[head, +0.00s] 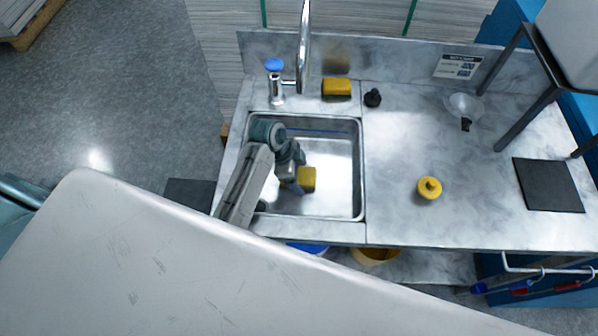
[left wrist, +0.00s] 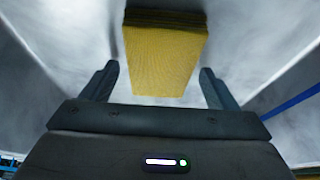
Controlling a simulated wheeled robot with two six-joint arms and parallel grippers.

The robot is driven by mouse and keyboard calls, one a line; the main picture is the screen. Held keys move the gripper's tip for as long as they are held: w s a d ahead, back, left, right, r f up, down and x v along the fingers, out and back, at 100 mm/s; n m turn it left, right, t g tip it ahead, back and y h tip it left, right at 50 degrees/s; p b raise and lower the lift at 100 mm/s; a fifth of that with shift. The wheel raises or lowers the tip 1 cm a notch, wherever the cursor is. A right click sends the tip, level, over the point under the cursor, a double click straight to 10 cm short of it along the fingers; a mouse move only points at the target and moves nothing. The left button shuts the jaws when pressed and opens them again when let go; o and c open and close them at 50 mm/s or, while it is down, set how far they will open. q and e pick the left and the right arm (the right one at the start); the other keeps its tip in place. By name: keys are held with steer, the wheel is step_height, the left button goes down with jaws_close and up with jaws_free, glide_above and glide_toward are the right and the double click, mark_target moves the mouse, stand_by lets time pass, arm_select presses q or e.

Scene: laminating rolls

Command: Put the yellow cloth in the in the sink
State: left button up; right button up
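A yellow cloth, a folded block (head: 307,179), shows inside the steel sink (head: 340,196), in the middle of the basin. My left arm reaches down into the sink from the left, and my left gripper (head: 292,187) is just left of the cloth in the head view, partly hiding it. In the left wrist view the cloth (left wrist: 165,55) appears between the two spread fingers, with a gap on each side. My left gripper is open and holds nothing. Whether the cloth touches the basin floor is hard to tell. My right gripper is out of view.
A tap (head: 303,50) with a blue-topped dispenser (head: 274,66) stands behind the sink. A yellow sponge-like block (head: 337,87) and a black knob (head: 373,97) sit on the back ledge. A yellow round item (head: 429,187) and black mat (head: 548,185) lie on the marbled counter (head: 395,145).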

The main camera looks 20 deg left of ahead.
arm_select(q)
steer(key=shift+r, duration=0.1)
steer(key=b+v, duration=0.2)
steer(key=v, duration=1)
steer(key=shift+r, duration=0.15)
